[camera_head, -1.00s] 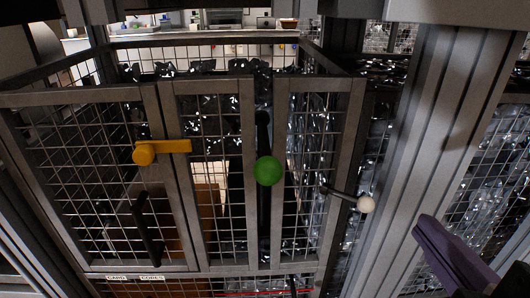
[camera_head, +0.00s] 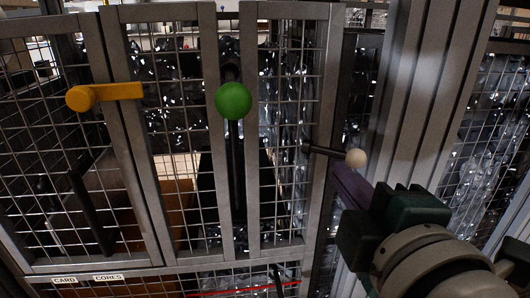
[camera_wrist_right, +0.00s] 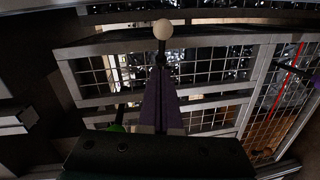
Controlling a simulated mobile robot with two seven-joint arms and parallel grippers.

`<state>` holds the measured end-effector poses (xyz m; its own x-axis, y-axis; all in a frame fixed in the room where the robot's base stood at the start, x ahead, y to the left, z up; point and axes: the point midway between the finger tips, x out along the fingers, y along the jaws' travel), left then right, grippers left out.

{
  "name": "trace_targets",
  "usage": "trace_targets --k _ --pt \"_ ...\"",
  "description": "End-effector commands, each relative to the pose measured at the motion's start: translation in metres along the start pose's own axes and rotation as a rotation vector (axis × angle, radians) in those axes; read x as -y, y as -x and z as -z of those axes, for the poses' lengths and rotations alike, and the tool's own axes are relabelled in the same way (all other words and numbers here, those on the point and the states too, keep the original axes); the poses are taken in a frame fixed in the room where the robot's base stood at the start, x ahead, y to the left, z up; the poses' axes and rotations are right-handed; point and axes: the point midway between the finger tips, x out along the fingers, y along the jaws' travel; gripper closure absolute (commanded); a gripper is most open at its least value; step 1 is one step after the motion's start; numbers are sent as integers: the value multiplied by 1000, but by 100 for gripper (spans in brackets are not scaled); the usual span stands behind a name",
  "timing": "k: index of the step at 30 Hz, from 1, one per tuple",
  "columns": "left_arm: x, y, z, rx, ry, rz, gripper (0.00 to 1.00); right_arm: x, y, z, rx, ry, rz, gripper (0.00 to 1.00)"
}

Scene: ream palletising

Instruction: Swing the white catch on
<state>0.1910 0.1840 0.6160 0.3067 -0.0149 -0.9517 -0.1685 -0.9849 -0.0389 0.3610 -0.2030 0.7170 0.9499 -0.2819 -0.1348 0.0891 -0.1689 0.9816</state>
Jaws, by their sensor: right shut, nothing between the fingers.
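The white catch (camera_head: 356,158) is a dark rod with a white ball at its end, on the right post of the mesh cage front. Its rod lies nearly level, with the ball to the right. It also shows in the right wrist view (camera_wrist_right: 162,29), straight beyond the fingertips. My right gripper (camera_head: 343,178) has purple fingers, closed together and empty, with the tips just below the rod and ball. In the right wrist view, the fingers (camera_wrist_right: 160,80) point at the catch; I cannot tell whether they touch it. My left gripper does not show in the head view.
A green ball knob (camera_head: 233,101) on a dark upright rod and a yellow catch (camera_head: 104,95) sit on the cage front to the left. A black handle (camera_head: 91,207) is on the left door. A thick grey post (camera_head: 418,95) stands close right of the white catch.

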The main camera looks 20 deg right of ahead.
Motion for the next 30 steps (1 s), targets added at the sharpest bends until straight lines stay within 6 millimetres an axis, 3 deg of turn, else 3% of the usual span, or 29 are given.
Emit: trace_targets --k 1,8,22,30 --pt "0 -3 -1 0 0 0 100 0 -11 0 1 1 -5 100" --pt "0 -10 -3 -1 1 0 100 1 -30 -24 0 4 0 100" --pt "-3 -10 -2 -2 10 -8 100 0 -35 -29 1 0 2 100" --pt "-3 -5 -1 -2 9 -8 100 -4 -49 -48 6 -1 1 100"
